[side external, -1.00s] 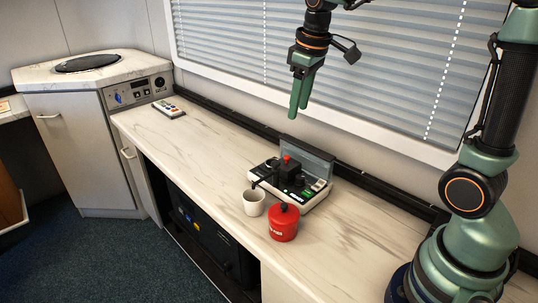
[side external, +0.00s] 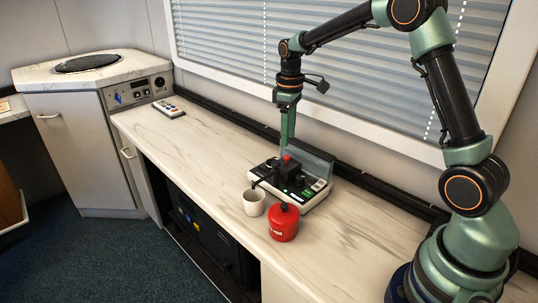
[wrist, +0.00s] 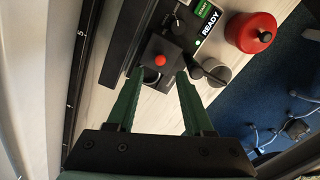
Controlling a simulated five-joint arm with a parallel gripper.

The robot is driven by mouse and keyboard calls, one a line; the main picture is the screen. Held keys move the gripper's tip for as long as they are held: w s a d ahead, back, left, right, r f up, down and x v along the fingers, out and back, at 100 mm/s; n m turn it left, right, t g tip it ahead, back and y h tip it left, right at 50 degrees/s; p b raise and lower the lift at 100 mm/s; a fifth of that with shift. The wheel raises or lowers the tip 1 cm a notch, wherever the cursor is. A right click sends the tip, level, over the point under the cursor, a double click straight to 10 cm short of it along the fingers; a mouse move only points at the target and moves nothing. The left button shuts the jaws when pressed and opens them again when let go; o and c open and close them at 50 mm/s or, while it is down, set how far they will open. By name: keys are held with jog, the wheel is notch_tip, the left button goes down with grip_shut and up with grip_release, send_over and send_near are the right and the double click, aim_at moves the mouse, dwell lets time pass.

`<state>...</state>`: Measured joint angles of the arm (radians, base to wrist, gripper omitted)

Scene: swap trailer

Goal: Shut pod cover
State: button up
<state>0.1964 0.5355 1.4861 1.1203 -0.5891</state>
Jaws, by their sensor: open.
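A low grey and black machine (side external: 318,190) stands on the counter, with a raised grey panel (side external: 315,160) along its back. A black block with a red knob (side external: 287,158) rises from its middle. I cannot tell for certain which part is the pod cover. In the wrist view the red knob (wrist: 160,60) shows between the finger ends, near a green and black READY panel (wrist: 208,22). My gripper (side external: 288,143) points down just above the black block, at the panel's left end. In the wrist view my gripper (wrist: 157,74) is open with nothing between its fingers.
A white mug (side external: 254,204) stands at the machine's front, beside its black spout. A red canister (side external: 284,224) stands right of the mug, near the counter's front edge. A remote-like keypad (side external: 168,108) lies at the far left. The counter (side external: 205,145) between is clear. A blind-covered window is behind.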

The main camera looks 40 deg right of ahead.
aim_at(287, 156)
notch_tip(287, 156, down, 6)
jog(key=shift+r, duration=0.15)
jog(key=shift+c, duration=0.4)
grip_shut()
dwell(1.2)
